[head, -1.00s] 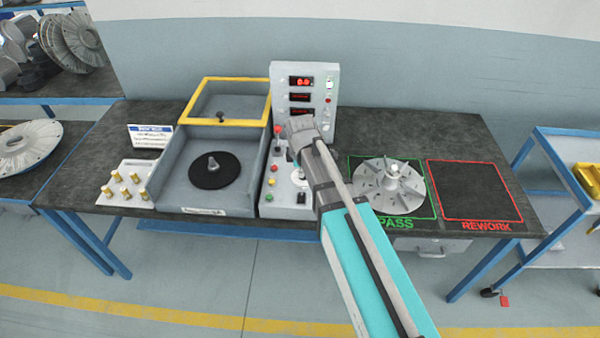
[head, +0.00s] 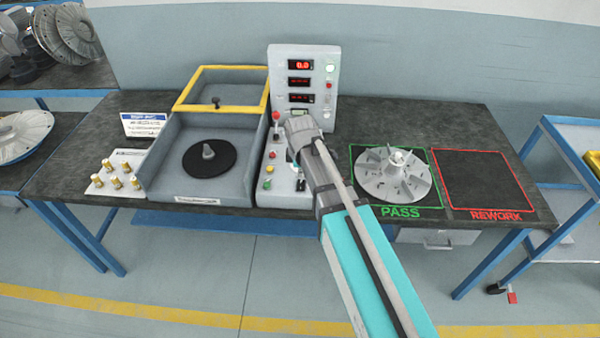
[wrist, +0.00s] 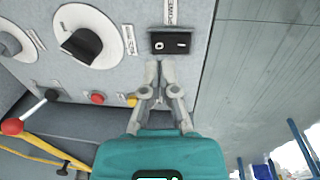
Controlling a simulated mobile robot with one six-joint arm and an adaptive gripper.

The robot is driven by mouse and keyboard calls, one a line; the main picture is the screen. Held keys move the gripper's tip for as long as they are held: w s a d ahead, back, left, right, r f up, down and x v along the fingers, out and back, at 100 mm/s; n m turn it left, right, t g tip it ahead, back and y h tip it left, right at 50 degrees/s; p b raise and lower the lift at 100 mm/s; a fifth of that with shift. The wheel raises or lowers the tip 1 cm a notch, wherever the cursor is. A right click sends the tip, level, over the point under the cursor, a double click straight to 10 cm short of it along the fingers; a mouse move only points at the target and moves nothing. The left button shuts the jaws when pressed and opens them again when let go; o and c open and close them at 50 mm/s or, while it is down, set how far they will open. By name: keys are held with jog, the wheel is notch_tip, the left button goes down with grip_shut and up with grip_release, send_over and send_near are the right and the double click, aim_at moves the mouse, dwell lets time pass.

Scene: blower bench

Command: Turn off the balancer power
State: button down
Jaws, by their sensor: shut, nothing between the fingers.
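The balancer (head: 160,185) has a grey control box with a display panel (head: 329,110) behind it; its top red display reads about 0.0. In the wrist view a black rocker switch (wrist: 170,43), marked with a circle and a bar, sits near the box's edge. Which side is pressed I cannot tell. My gripper (wrist: 152,68) is shut and empty, its fingertips close beside the switch's lower left edge; contact is unclear. In the head view my arm hides part of the box.
Near the gripper are a black knob (wrist: 83,43) on a white dial, a red button (wrist: 97,97), a yellow button (wrist: 131,100) and a red-balled lever (wrist: 12,126). A finned rotor (head: 393,178) lies on the PASS area. The REWORK area (head: 483,180) is empty.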

aim_at(300, 182)
jog(key=shift+w+f+b, duration=0.15)
jog(key=shift+f+b, duration=1.05)
jog(key=shift+f, duration=0.3)
jog(key=shift+a, duration=0.15)
